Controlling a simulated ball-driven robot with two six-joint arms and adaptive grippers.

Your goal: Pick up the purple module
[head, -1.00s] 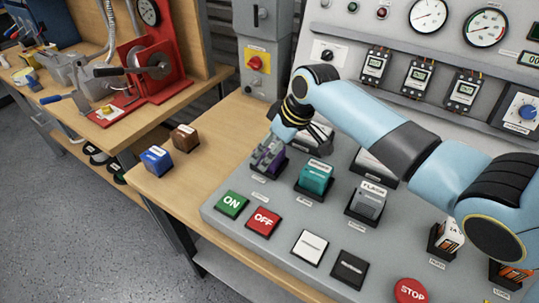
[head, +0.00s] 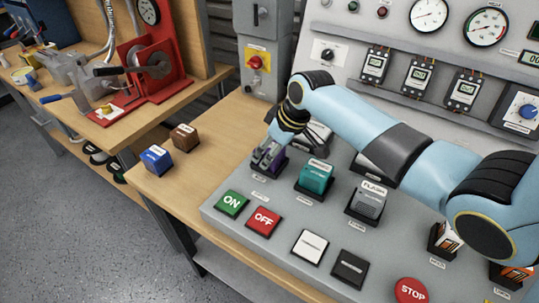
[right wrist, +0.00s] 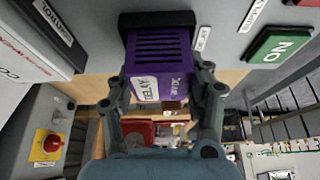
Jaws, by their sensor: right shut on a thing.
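The purple module (right wrist: 160,55) has a slotted face and a white "DELAY" label in the right wrist view. It sits at its black socket (right wrist: 155,19) on the grey panel; I cannot tell whether it is fully seated. My right gripper (right wrist: 163,85) is shut on the module, one finger on each side. In the head view the purple module (head: 270,160) is partly hidden by my right gripper (head: 268,153) at the panel's left end. My left gripper is not in view.
A teal module (head: 315,178) and a grey "FLASH" module (head: 367,203) stand to the right on the panel. The ON button (head: 232,204) and OFF button (head: 263,221) lie in front. Blue (head: 157,159) and brown (head: 185,137) blocks are on the wooden table.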

